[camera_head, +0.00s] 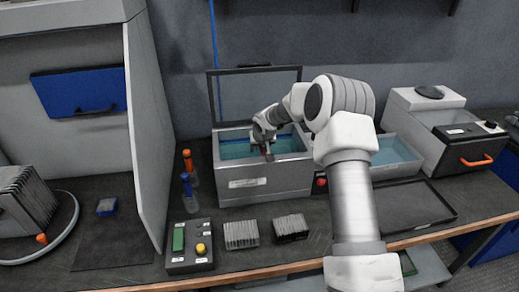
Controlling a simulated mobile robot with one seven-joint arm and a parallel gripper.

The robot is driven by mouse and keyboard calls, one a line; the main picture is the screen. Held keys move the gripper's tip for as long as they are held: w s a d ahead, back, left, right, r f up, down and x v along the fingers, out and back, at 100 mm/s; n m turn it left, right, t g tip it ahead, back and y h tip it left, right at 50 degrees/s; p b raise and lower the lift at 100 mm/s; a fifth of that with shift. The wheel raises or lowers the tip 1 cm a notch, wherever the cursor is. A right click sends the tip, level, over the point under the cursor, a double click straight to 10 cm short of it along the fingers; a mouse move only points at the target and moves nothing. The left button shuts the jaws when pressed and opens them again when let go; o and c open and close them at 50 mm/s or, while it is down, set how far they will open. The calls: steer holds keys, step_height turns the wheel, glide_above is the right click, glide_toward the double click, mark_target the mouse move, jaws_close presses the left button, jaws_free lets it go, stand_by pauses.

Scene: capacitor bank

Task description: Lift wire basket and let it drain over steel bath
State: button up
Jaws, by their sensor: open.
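The steel bath (250,185) stands at the middle of the bench with its lid raised at the back. Teal liquid shows in its opening. My gripper (267,153) is over the bath's opening, pointing down, and it is open. A small reddish-brown part shows at the fingertips; I cannot tell whether it is a handle of the wire basket. The basket itself cannot be made out; my gripper and arm cover part of the opening.
An open tray with bluish liquid (396,153) stands right of the bath, behind my arm. A dark flat tray (418,207) lies in front of it. Finned blocks (241,235) and a button box (190,247) sit along the front edge. A grey panel (150,130) stands at the left.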

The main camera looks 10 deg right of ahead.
jaws_close()
steer(key=shift+r, duration=0.1)
stand_by(1.6)
